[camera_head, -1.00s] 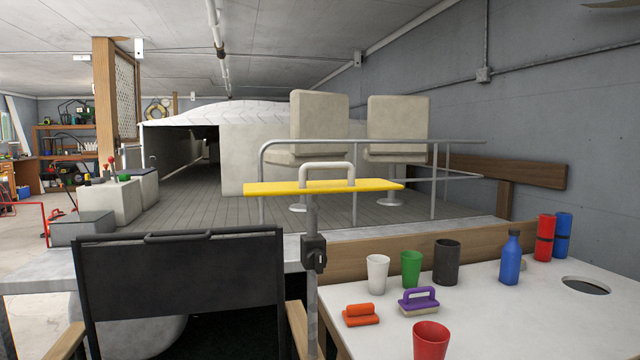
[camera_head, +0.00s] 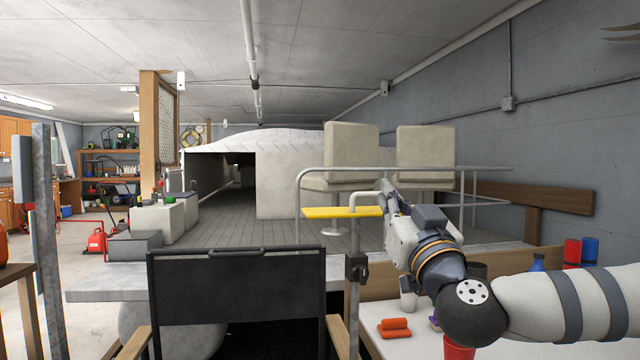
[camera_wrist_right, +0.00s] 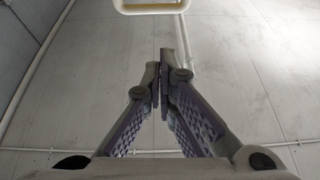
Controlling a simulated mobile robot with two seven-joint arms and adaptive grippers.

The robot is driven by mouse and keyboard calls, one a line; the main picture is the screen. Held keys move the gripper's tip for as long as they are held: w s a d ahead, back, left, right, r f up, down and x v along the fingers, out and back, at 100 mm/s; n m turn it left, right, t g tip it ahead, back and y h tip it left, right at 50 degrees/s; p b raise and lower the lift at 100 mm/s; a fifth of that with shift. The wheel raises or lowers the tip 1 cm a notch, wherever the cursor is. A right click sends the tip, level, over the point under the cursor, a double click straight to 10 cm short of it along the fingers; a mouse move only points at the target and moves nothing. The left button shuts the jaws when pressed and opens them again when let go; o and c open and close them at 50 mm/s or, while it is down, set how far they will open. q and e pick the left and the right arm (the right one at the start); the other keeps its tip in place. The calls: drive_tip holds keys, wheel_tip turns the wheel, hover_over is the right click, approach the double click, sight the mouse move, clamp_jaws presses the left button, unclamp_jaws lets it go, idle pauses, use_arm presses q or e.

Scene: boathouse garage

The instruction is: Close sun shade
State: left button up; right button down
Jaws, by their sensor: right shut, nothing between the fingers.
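A flat yellow panel (camera_head: 325,212) with a white loop handle (camera_head: 362,195) on top, which seems to be the sun shade, sits on a grey upright post (camera_head: 353,300) in the head view. My right gripper (camera_head: 386,188) is shut and empty at the right end of the handle, covering the panel's right part. I cannot tell from the head view whether it touches. In the right wrist view the handle (camera_wrist_right: 150,9) shows at the top edge, beyond the closed fingertips (camera_wrist_right: 161,72) and apart from them in the picture. My left gripper is not in view.
A dark-backed chair (camera_head: 238,300) stands in front, left of the post. A white table at the lower right holds an orange brush (camera_head: 394,327), cups and bottles, partly hidden by my right arm. A metal railing (camera_head: 430,169) and two beige seats (camera_head: 352,150) stand behind the panel.

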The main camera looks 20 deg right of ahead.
drive_tip(key=shift+h, duration=0.4)
drive_tip(key=x, duration=0.3)
drive_tip(key=b+x, duration=0.1)
drive_tip(key=x, duration=0.3)
drive_tip(key=d+x, duration=0.1)
drive_tip(key=x, duration=0.2)
drive_tip(key=shift+d+r, duration=0.1)
drive_tip(key=shift+r, duration=0.25)
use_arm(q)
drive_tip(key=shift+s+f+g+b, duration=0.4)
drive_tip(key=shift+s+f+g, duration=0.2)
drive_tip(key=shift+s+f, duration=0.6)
use_arm(e)
drive_tip(key=shift+s+f, duration=0.25)
drive_tip(key=shift+f, duration=0.6)
drive_tip(key=shift+s+f, duration=0.25)
drive_tip(key=shift+f, duration=0.65)
